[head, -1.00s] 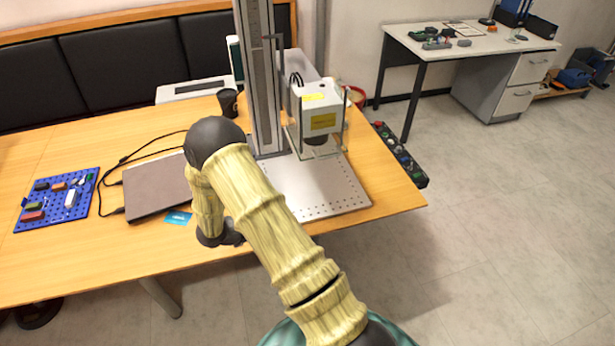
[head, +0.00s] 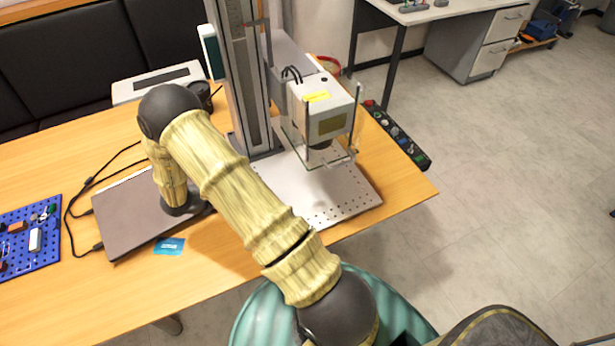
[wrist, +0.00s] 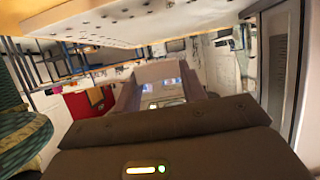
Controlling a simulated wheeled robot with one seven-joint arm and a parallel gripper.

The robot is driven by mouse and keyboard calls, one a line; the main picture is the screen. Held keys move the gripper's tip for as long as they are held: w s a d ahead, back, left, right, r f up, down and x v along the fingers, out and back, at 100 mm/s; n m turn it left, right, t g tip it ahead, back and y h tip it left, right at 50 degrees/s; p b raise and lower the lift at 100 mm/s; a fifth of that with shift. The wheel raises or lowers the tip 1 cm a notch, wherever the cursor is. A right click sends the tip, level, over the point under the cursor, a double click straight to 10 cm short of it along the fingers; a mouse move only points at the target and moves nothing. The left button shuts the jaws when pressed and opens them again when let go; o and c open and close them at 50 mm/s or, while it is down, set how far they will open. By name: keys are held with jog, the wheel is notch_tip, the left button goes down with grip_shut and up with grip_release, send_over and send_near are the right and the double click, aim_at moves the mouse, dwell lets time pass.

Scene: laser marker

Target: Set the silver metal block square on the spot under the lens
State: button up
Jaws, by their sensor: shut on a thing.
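The laser marker's white head (head: 322,108) is on a tall grey column, with the dark lens (head: 320,145) under it. Below the lens lies the grey perforated base plate (head: 335,200); I cannot make out a marked spot on it. My arm reaches over the table left of the plate, with its wrist over the closed laptop; my gripper's fingers are hidden there. In the wrist view my gripper (wrist: 160,92) is shut on a pale grey piece (wrist: 158,72), which looks like the silver metal block. Its far side and tilt cannot be told.
Clear guard panels (head: 308,135) hang around the lens. On the table are the laptop (head: 118,222), a blue card (head: 169,246), a blue pegboard (head: 45,258) and cables. A button strip (head: 400,140) lines the right edge.

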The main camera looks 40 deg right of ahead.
jog(key=shift+w, duration=0.15)
jog(key=shift+d+r, duration=0.1)
jog(key=s+d, duration=0.1)
jog(key=d, duration=0.4)
jog(key=s+d+p, duration=0.1)
jog(key=d, duration=0.4)
jog(key=s+d+p, duration=0.1)
jog(key=s+d, duration=0.1)
jog(key=d, duration=0.4)
jog(key=f, duration=0.1)
jog(key=d+f+p, duration=0.1)
jog(key=f, duration=0.1)
jog(key=shift+s+d, duration=0.15)
jog(key=shift+d, duration=0.1)
jog(key=shift+f, duration=0.3)
jog(key=shift+a, duration=0.15)
